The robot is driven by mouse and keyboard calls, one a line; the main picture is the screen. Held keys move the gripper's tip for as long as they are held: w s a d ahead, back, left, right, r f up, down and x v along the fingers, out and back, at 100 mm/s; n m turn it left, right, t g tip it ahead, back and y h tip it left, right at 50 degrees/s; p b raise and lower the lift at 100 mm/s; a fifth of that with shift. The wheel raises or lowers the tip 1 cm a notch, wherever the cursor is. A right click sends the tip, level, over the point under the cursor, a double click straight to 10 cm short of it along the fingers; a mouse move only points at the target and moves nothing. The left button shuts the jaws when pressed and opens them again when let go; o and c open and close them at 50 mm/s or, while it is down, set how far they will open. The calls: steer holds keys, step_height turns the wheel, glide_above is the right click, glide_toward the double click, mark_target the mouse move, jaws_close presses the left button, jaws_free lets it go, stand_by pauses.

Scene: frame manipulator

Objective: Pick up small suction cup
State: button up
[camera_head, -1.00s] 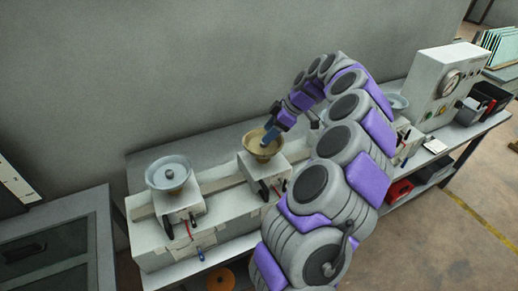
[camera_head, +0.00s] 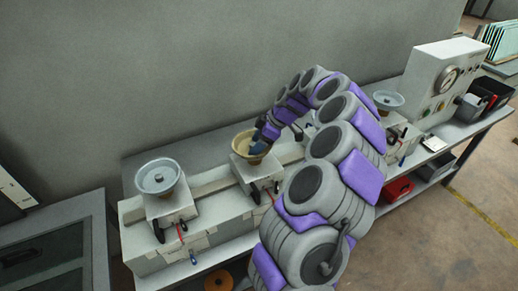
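Several suction cups stand on white blocks along the bench. A grey-blue cup (camera_head: 158,178) is at the left, and a tan, slightly smaller-looking cup (camera_head: 246,146) is in the middle. Another grey-blue cup (camera_head: 388,100) is at the right, behind my arm. My gripper (camera_head: 258,147) is at the tan cup, its blue-grey tip overlapping the cup's right side. The fingers are small and partly hidden, so I cannot tell whether they are open or touching the cup.
The white fixture (camera_head: 190,235) under the cups has small levers on its front. A grey cabinet (camera_head: 60,245) stands at left. A gauge box (camera_head: 445,80) and dark bins (camera_head: 490,92) are at the bench's right end. A red bin (camera_head: 398,190) sits on the lower shelf.

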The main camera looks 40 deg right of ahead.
steer(key=shift+a+f, duration=0.4)
steer(key=shift+a, duration=0.3)
steer(key=shift+c, duration=0.8)
steer(key=shift+w, duration=0.2)
steer(key=shift+c, duration=0.6)
steer(key=shift+w+d, duration=0.15)
steer(key=shift+d, duration=0.5)
steer(key=c, duration=0.5)
steer(key=shift+d, duration=0.35)
jaws_close()
steer(key=shift+a+r, duration=0.1)
steer(key=shift+r, duration=0.1)
